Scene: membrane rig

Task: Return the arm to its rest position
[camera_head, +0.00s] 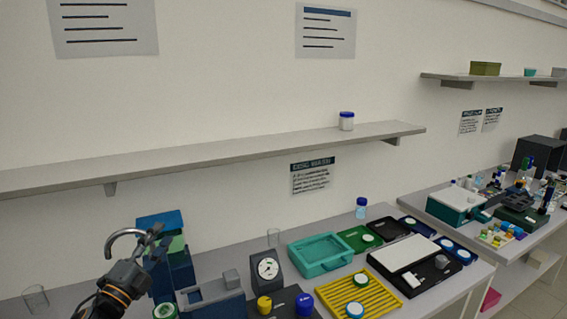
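My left arm comes in at the lower left, and its gripper (148,246) is above the near bench, in front of a dark blue box-shaped unit (181,272) with a green part. My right gripper is out of view.
The bench holds a dial gauge (267,269), a teal tray (321,254), a yellow rack (358,296), a black tray (441,281) and glass beakers (36,298). Air between shelf and bench is mostly clear.

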